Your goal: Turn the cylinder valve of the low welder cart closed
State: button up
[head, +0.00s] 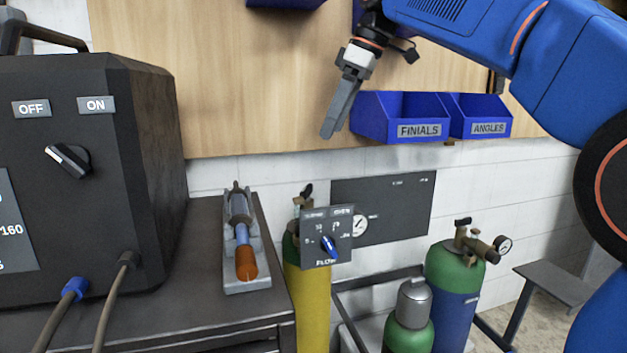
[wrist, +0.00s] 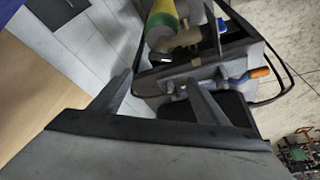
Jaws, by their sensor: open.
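The welder cart (head: 215,325) stands low at the left in the head view with the black welder (head: 150,150) on it. A yellow cylinder (head: 312,305) with a green shoulder stands at the cart's right. I cannot tell how far the valve is turned.
A torch (head: 242,245) lies in a holder on the cart. A gauge (head: 360,226) sits beside the flow panel. Blue bins (head: 400,117) hang right of my gripper. A blue cylinder with a green top (head: 455,280) and a small green cylinder (head: 408,325) stand at the right.

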aim_at(307, 187)
jog(key=x, duration=1.4)
jog(key=shift+w+a+f, duration=0.1)
jog(key=shift+a+f, duration=0.05)
jog(key=shift+f, duration=0.25)
jog(key=c, duration=1)
